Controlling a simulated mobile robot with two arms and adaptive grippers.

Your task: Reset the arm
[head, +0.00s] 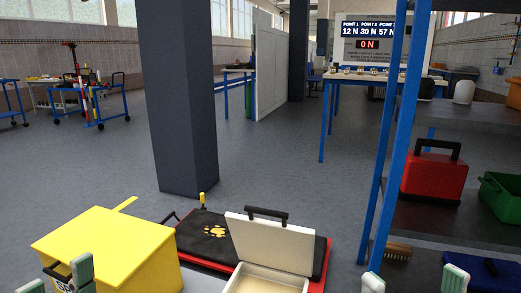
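My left gripper (54,279) shows at the bottom left edge, with its two pale green fingertips apart. It is in front of a yellow box (100,243), and a dark and white label or part (62,276) shows between the fingertips. I cannot tell whether they touch the box. My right gripper (414,281) is at the bottom right edge, its fingertips spread wide with nothing seen between them. Both grippers are cut off by the lower frame edge, so most of each is hidden.
A blue-framed shelf (388,155) at right holds a red toolbox (434,176) and green bin (502,195). A dark pillar (178,100) stands behind; open floor surrounds it.

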